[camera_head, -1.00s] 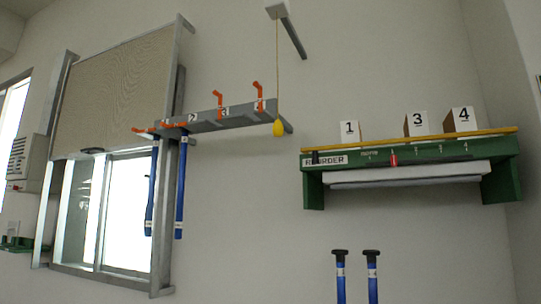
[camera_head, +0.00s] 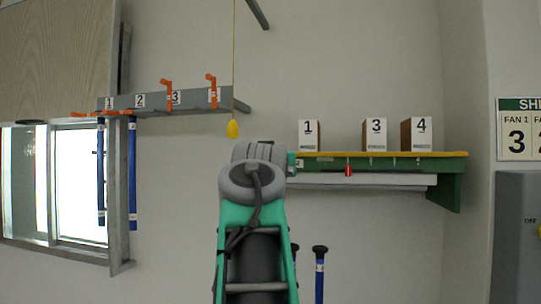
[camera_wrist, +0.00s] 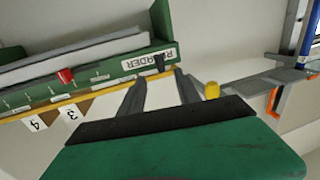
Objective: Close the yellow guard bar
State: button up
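A long yellow bar (camera_head: 400,154) runs level along the top front edge of the green shelf (camera_head: 452,185), in front of the numbered boxes. It also shows in the wrist view (camera_wrist: 50,106), where the picture is turned over. A small black piece (camera_wrist: 160,62) is at the shelf's labelled end, near the bar's end. My gripper (camera_wrist: 161,78) is open, its two grey fingers apart, pointing toward that end. I see nothing held between them. I cannot tell the distance or whether they touch the bar. In the head view my arm hides the gripper and the shelf's left end.
Boxes 1 (camera_head: 309,135), 3 (camera_head: 375,134) and 4 (camera_head: 417,134) stand on the shelf. A red marker (camera_head: 348,170) is on its front. A yellow pull knob (camera_head: 233,129) hangs left of it, beside a grey rack (camera_head: 150,102) with orange levers and blue rods.

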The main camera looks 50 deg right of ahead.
jog(key=p+x, duration=0.2)
jog(key=x, duration=0.4)
jog(key=shift+w+d+f, duration=0.15)
jog(key=shift+w+d, duration=0.1)
jog(key=shift+w, duration=0.05)
jog(key=shift+c, duration=0.2)
grip_shut()
